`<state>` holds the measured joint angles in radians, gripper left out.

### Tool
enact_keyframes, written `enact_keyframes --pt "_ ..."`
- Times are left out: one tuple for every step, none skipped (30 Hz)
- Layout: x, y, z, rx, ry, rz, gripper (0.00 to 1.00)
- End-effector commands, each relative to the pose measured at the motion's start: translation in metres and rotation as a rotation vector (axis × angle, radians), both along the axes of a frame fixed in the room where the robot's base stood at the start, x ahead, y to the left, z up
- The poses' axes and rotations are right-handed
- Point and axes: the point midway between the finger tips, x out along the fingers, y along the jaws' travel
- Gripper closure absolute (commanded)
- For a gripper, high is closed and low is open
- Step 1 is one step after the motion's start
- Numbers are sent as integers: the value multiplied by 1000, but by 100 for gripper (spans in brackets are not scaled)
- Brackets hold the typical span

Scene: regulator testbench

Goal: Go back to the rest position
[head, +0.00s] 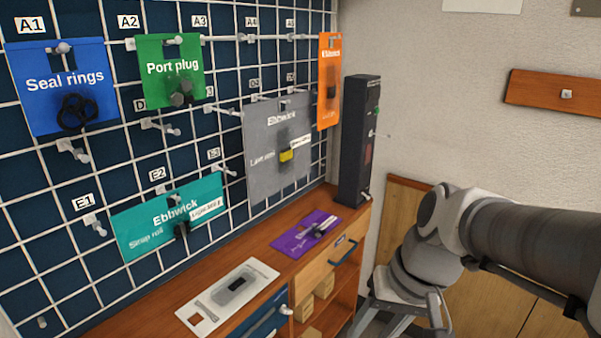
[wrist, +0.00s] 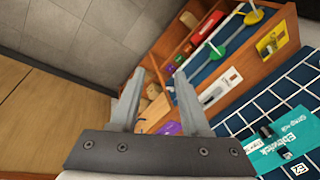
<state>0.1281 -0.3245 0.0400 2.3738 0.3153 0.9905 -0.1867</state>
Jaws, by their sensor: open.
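My gripper shows in the wrist view (wrist: 157,85) with its two grey fingers apart and nothing between them. It hangs in the air, with the wooden bench beyond the fingertips. In the head view my arm is at the right, and the gripper itself is hard to make out there. A purple pack (head: 306,232) and a white card with a grey device (head: 205,320) lie on the bench top (head: 262,252). The white card (wrist: 215,92) and part of the purple pack (wrist: 168,129) also show in the wrist view.
A wire grid panel (head: 60,190) carries hooks and hanging packs: blue Seal rings (head: 100,105), green Port plug (head: 160,65), grey (head: 262,170), orange (head: 326,100) and teal (head: 140,225). A tall dark box (head: 356,140) stands at the bench's far end.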

Motion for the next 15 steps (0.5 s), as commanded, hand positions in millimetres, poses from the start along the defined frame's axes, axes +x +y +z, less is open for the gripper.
enact_keyframes --pt "-5 -2 7 -29 -36 6 54" --pt "-8 -5 10 -47 -57 8 54" --pt "-11 -7 14 -70 -84 8 54" --pt "-14 -9 17 -86 -105 9 54" --pt "-16 -11 21 -103 -126 10 54" --pt "-20 -14 25 -125 -154 11 54" --pt "-22 -16 28 -140 -175 10 54" --pt "-24 -19 31 -155 -197 10 54" --pt "-28 -22 35 -175 -228 10 54" --pt "-30 -24 39 -188 -249 9 54" --pt "-32 -26 41 -202 -270 8 54" --pt "-36 -29 45 -220 -301 7 54" --pt "-38 -31 49 -233 -325 6 54" --pt "-40 -33 52 -245 -349 4 54" --pt "-42 -35 60 -258 -370 2 54"
